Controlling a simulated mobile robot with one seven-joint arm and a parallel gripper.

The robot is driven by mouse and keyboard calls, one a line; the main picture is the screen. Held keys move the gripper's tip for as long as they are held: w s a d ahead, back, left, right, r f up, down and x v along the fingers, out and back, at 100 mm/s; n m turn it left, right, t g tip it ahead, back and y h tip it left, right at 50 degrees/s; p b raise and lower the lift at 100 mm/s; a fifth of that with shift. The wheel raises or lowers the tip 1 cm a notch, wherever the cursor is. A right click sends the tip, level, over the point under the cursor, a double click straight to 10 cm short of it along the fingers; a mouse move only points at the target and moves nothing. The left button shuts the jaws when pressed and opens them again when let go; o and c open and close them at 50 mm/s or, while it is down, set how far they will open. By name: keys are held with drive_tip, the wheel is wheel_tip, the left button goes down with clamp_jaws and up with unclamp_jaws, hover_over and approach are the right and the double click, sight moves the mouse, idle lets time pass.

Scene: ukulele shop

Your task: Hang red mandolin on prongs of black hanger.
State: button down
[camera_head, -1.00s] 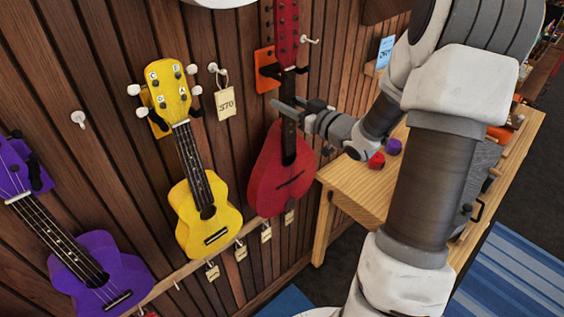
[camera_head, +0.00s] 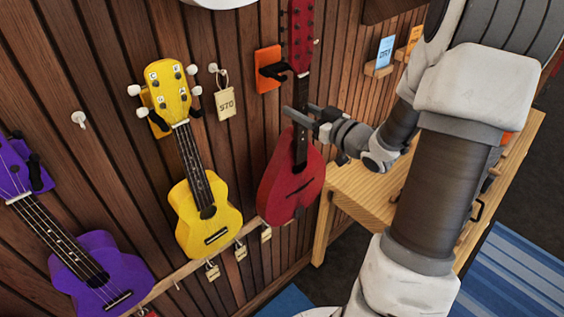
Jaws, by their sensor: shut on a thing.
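The red mandolin (camera_head: 278,188) hangs nearly upright in front of the wooden wall, its body low and its headstock (camera_head: 301,25) near the top edge. My gripper (camera_head: 300,111) is shut on its neck, just above the body. An orange-backed hanger (camera_head: 267,57) with black prongs (camera_head: 277,71) is on the wall just left of the neck. The neck appears beside the prongs, not between them; whether they touch is unclear. I cannot see any hanger with a wholly black backplate near the mandolin.
A yellow ukulele (camera_head: 186,216) and a purple ukulele (camera_head: 98,262) hang to the left. A tag marked 570 (camera_head: 226,105) hangs between the yellow one and the mandolin. A wooden table (camera_head: 362,192) stands to the right, below my arm. Small tags line the low rail (camera_head: 188,270).

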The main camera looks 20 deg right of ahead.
drive_tip(key=shift+s+r, duration=0.1)
drive_tip(key=shift+s, duration=0.05)
drive_tip(key=shift+v, duration=2.95)
